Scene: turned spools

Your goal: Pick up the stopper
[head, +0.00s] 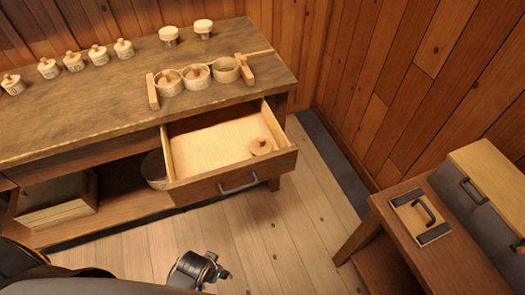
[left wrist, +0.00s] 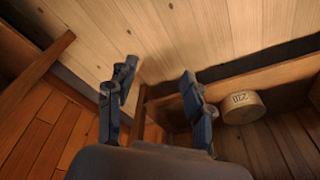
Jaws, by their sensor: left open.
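A round wooden stopper (head: 260,146) with a small knob lies in the front right of the open drawer (head: 205,183). Its knob points up. My left gripper (head: 217,268) is low over the floor in front of the drawer, apart from the stopper. In the left wrist view its two fingers (left wrist: 160,88) are spread with nothing between them. The stopper does not show in that view. My right gripper is in neither view.
On the bench (head: 90,115) stand a rack with three round cups (head: 196,77), several small lidded jars (head: 73,61) and two pale-capped pieces (head: 169,35). A round container marked 220 (left wrist: 243,107) sits low down. A side table (head: 400,200) stands right.

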